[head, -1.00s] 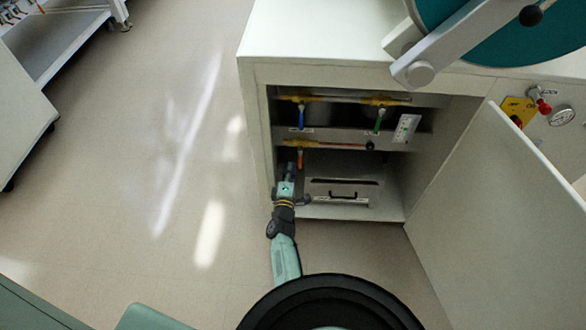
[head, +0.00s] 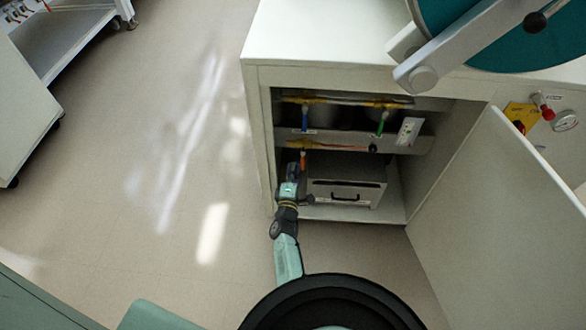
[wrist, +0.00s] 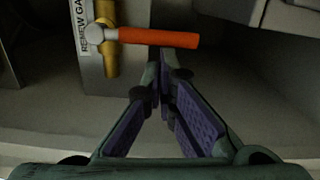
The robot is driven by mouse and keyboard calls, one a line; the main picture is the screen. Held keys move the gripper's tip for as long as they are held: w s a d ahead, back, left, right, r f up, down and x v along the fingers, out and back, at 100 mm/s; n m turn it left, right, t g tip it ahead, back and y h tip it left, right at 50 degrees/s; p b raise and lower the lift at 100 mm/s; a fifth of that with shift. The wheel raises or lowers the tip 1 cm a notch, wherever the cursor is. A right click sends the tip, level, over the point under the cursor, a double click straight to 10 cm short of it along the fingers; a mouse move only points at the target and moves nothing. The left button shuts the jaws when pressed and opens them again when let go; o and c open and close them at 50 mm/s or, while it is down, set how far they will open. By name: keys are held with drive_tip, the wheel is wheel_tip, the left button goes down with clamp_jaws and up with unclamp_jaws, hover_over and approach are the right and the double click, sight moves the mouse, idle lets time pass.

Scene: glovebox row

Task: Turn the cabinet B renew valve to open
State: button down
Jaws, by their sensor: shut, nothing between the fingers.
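The renew valve has an orange lever (wrist: 158,37) on a brass body (wrist: 107,40), beside a partly cut-off label reading "RENEW GA" in the wrist view. The lever sticks out square to the brass body. In the head view the orange lever (head: 303,158) hangs down from the lower pipe at the left of the open cabinet. My gripper (wrist: 166,72) is shut and empty, its fingertips just below the lever's middle in the wrist view; I cannot tell whether they touch it. In the head view my gripper (head: 293,170) is at the cabinet's lower left opening.
A blue lever (head: 305,120) and a green lever (head: 382,122) hang from the upper pipe. A box with a black handle (head: 346,196) stands on the cabinet floor right of my gripper. The open cabinet door (head: 500,220) is at the right. The floor (head: 180,150) at left is clear.

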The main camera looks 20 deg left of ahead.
sight(303, 166)
drive_tip(key=shift+d+n+p, duration=0.25)
drive_tip(key=shift+n+p, duration=0.05)
drive_tip(key=shift+n, duration=0.2)
drive_tip(key=n, duration=0.1)
drive_tip(key=d+n+p, duration=0.1)
drive_tip(key=d+n, duration=0.1)
drive_tip(key=n, duration=0.1)
drive_tip(key=shift+w+d+f, duration=0.2)
drive_tip(key=shift+w+f, duration=0.1)
drive_tip(key=shift+w, duration=0.1)
drive_tip(key=shift+n, duration=0.9)
drive_tip(key=shift+w+d+r, duration=0.2)
drive_tip(key=shift+d+r, duration=0.05)
drive_tip(key=shift+d, duration=0.45)
drive_tip(key=shift+w+d+r, duration=0.2)
drive_tip(key=shift+w+d, duration=0.05)
drive_tip(key=shift+d, duration=0.5)
drive_tip(key=shift+w+d+r, duration=0.2)
drive_tip(key=shift+d+r, duration=0.05)
drive_tip(key=shift+d, duration=0.45)
drive_tip(key=shift+w+d+r, duration=0.15)
drive_tip(key=shift+d+r, duration=0.5)
drive_tip(key=shift+r, duration=0.35)
drive_tip(key=shift+d, duration=0.1)
